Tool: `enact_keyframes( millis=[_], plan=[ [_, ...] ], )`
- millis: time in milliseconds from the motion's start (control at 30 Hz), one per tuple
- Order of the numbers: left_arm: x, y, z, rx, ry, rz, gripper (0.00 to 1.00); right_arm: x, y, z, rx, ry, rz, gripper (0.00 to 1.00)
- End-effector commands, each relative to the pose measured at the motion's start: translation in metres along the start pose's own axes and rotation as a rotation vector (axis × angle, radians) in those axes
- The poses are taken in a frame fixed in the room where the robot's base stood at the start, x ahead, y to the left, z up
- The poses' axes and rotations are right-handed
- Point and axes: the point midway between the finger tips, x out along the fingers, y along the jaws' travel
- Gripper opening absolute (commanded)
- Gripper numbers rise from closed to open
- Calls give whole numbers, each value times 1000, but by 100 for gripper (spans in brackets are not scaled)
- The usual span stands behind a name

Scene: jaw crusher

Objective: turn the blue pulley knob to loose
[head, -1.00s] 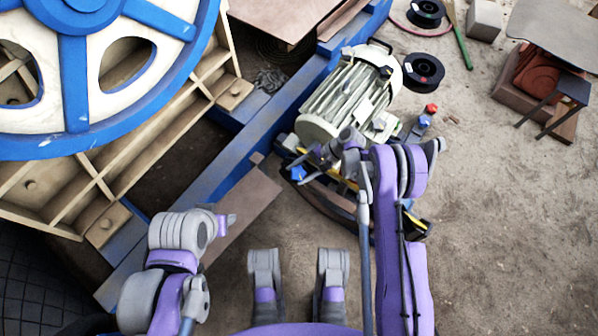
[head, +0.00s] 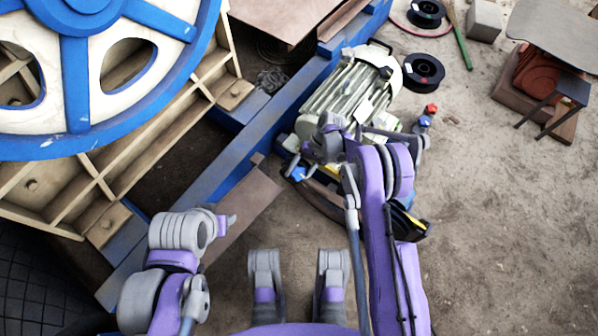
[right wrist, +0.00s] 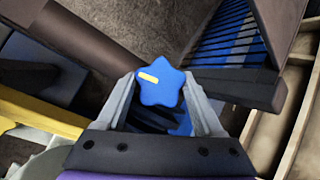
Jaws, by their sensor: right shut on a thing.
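The blue pulley knob (right wrist: 160,88) is star-shaped with a yellow mark on its upper left, and it sits between the two grey fingers of my right gripper (right wrist: 163,98) in the right wrist view. The fingers are shut on its sides. In the head view the blue knob (head: 298,174) shows just below my right gripper (head: 300,163), beside the grey-green motor (head: 345,95). My left gripper (head: 229,220) is at the lower left, away from the knob, and its fingers are too small to read.
A large blue and white flywheel (head: 76,88) stands at the left. A blue frame beam (head: 225,172) runs diagonally past the motor. Red and blue knobs (head: 428,115) stand right of the motor. Black spools (head: 423,71) lie behind it. Sandy ground at the right is mostly clear.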

Motion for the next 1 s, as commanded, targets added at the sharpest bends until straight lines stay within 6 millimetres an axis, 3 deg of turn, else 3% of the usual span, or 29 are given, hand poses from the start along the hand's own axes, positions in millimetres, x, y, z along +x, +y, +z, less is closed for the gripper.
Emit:
enact_keyframes(
  millis=[600,633,800,1000],
  plan=[
    [0,0,0,0,0,0,50,0,0,0,-41,0,32,13],
    [0,0,0,0,0,0,50,0,0,0,-41,-1,32,71],
    [0,0,0,0,0,0,50,0,0,0,-41,0,32,99],
    [0,0,0,0,0,0,50,0,0,0,-41,0,32,99]
  ],
)
